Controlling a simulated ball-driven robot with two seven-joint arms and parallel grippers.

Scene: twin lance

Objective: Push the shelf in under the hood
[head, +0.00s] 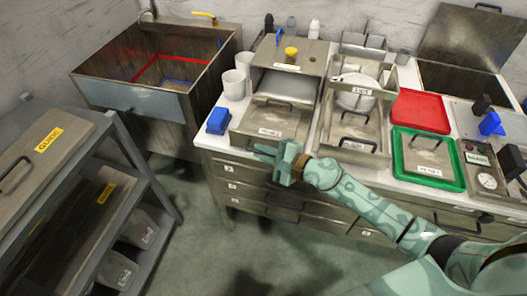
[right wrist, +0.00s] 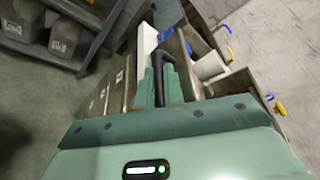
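The hood (head: 288,55) is a grey metal box with a yellow knob on top, on the white counter. The shelf (head: 247,124) is a flat metal board with a black handle and a label, sticking out at the front from under the hood. My right gripper (head: 259,152) is just in front of the shelf's front edge, pointing left, its fingers a little apart. In the right wrist view its fingers (right wrist: 166,85) have a dark hooked bar between or behind them; I cannot tell whether they touch it. My left gripper is not in view.
A blue block (head: 218,121) and white cups (head: 234,84) stand left of the shelf. A metal box with a handle (head: 355,135) stands close on its right. Red (head: 420,110) and green (head: 399,158) trays lie further right. Drawers with black handles are below the counter.

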